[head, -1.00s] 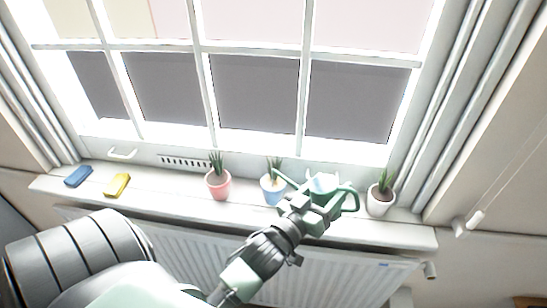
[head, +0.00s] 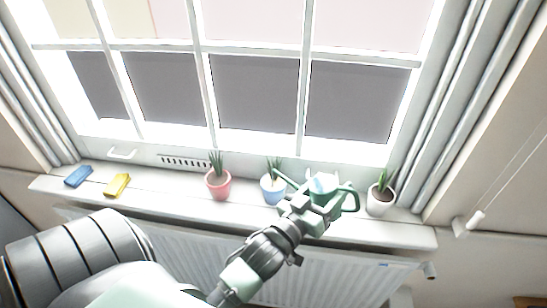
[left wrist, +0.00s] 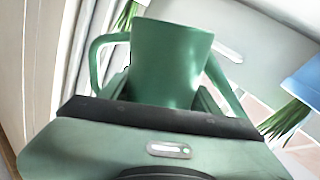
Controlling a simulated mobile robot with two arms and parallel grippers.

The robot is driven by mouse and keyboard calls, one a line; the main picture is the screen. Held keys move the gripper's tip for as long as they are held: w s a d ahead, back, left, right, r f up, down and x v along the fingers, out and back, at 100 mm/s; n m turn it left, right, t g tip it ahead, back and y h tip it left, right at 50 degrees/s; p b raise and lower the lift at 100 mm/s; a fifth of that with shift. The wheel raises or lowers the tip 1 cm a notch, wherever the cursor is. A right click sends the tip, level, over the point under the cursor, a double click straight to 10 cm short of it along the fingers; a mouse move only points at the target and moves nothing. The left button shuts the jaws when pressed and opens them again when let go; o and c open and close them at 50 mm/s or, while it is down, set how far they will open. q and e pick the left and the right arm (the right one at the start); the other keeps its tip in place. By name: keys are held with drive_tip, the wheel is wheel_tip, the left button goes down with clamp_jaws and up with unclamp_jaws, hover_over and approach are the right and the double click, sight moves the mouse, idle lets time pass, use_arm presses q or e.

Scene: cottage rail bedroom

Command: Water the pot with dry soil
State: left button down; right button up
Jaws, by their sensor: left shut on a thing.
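A green watering can (head: 347,199) is held by my left gripper (head: 314,200) above the front of the windowsill. Its spout points left toward the blue pot (head: 271,192), and its handle is on the right. In the left wrist view the can's body (left wrist: 170,62) stands between the fingers, with part of the blue pot (left wrist: 304,80) at the right edge. A pink pot (head: 219,187) stands left of the blue one, and a white pot (head: 381,202) stands at the right. Each holds a spiky green plant. I cannot tell which soil is dry. No water shows.
The white windowsill (head: 150,197) also holds a blue block (head: 78,176) and a yellow block (head: 117,185) at the left. The window is behind it and a radiator (head: 190,255) below. A cord with a white pull (head: 475,220) hangs at the right.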

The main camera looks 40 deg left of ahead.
use_arm(q)
drive_tip(key=shift+a+r+n+p, duration=0.15)
drive_tip(key=shift+r+n+p, duration=0.95)
drive_tip(key=shift+r, duration=0.25)
idle(2.7)
idle(0.5)
drive_tip(key=shift+f+m, duration=1.1)
drive_tip(key=shift+f, duration=0.15)
drive_tip(key=shift+f+m, duration=1)
drive_tip(key=shift+f, duration=0.25)
drive_tip(key=shift+a+f+m+g+b, duration=0.15)
drive_tip(key=shift+f+m+g+b, duration=0.2)
drive_tip(key=shift+f+m, duration=0.35)
drive_tip(key=shift+f, duration=0.1)
